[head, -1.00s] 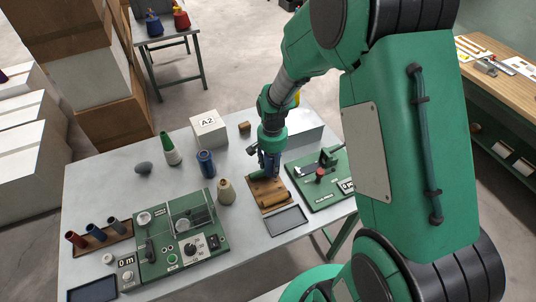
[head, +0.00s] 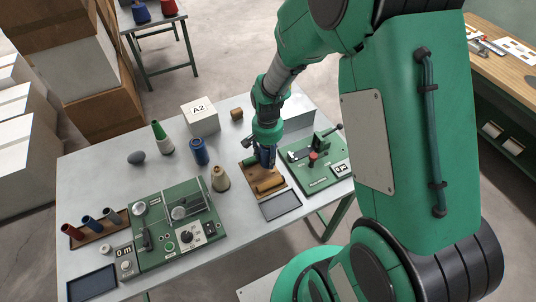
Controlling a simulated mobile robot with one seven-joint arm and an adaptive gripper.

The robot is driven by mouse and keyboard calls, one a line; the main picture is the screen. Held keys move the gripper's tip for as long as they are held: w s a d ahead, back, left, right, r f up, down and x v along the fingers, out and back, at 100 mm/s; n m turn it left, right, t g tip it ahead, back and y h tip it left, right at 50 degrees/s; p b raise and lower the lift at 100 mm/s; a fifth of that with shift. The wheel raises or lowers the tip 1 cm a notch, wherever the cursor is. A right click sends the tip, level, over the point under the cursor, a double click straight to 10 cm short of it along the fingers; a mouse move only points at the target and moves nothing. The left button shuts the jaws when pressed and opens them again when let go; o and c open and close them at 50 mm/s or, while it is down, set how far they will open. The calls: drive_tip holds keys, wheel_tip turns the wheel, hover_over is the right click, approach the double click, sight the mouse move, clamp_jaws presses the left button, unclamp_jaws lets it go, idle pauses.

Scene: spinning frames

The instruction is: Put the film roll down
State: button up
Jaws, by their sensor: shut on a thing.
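My gripper (head: 265,156) points down over the back part of a small brown wooden tray (head: 245,177) on the grey table. It is shut on the film roll, which the fingers mostly hide. A bit of green shows just left of the fingers; I cannot tell if it is part of the roll. I also cannot tell whether the roll touches the tray. A tan cylinder (head: 270,185) lies in the front part of the tray.
A dark flat tray (head: 281,205) lies in front. A green fixture (head: 312,165) stands close on the right, a tan cone (head: 220,179) and blue spool (head: 199,152) on the left. The A2 box (head: 200,118) is behind. A green machine (head: 176,225) stands front left.

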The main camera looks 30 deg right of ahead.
drive_tip(key=shift+r, duration=0.1)
drive_tip(key=w+d+r+m+p, duration=0.2)
drive_tip(key=w+d+r+p, duration=0.3)
drive_tip(key=d+r, duration=0.5)
drive_tip(key=d+p, duration=0.2)
drive_tip(key=d, duration=0.2)
drive_tip(key=shift+d+m+p, duration=0.3)
drive_tip(key=shift+d+p, duration=0.05)
drive_tip(key=shift+p, duration=0.05)
drive_tip(key=shift+w, duration=0.1)
hover_over(289, 105)
drive_tip(key=shift+w+f, duration=0.2)
drive_tip(key=shift+f, duration=0.5)
drive_tip(key=shift+f, duration=1.75)
drive_tip(key=shift+f, duration=0.15)
